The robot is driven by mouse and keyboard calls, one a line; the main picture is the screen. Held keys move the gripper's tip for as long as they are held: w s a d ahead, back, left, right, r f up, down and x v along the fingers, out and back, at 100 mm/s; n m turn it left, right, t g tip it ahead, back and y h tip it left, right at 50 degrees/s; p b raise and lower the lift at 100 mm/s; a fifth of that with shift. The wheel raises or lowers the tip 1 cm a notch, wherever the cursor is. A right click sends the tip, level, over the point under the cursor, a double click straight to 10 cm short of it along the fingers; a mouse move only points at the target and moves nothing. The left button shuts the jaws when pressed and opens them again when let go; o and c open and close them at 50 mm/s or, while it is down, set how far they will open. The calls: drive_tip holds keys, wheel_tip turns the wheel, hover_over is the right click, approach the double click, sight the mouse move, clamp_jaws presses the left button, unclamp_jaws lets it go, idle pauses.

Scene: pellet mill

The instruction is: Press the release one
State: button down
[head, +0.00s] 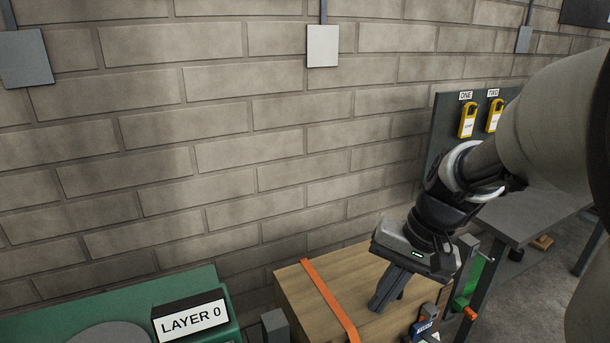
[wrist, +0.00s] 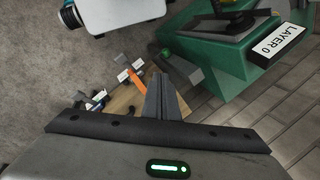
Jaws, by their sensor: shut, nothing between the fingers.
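My gripper (head: 380,302) points down over a wooden box-like load (head: 305,290) with an orange strap (head: 328,297) across it. Its fingers are together and empty. In the wrist view the gripper (wrist: 158,82) also shows with its fingers closed over the wood. A small blue part with a pale label (head: 424,327) sits at the load's right front, right of the fingers. In the wrist view small white tags (wrist: 124,75) and a blue part (wrist: 97,106) lie left of the fingers. Their lettering is too small to read, so I cannot tell which is release one.
A green machine (head: 195,285) with a "LAYER 0" sign (head: 190,318) stands left of the load. A dark board (head: 445,110) with yellow padlocks (head: 467,122) under ONE and TWO labels is behind my arm. A grey table (head: 530,212) stands at right. A brick wall closes the back.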

drive_tip(key=w+d+f+m+t+y+b, duration=0.1)
drive_tip(key=d+f+m+t+b, duration=0.4)
drive_tip(key=f, duration=1.3)
drive_tip(key=w+d+f+m+t+y+b, duration=0.1)
drive_tip(key=d+f+m+t+b, duration=0.4)
drive_tip(key=f+m, duration=0.8)
drive_tip(key=w+d+f+m+t+y+b, duration=0.1)
drive_tip(key=d+f+m+t+b, duration=0.5)
drive_tip(key=f, duration=1.8)
drive_tip(key=m, duration=0.3)
drive_tip(key=shift+w+f, duration=0.25)
drive_tip(key=shift+d, duration=0.1)
drive_tip(key=b+x, duration=0.2)
drive_tip(key=x, duration=1.2)
drive_tip(key=shift+r, duration=0.1)
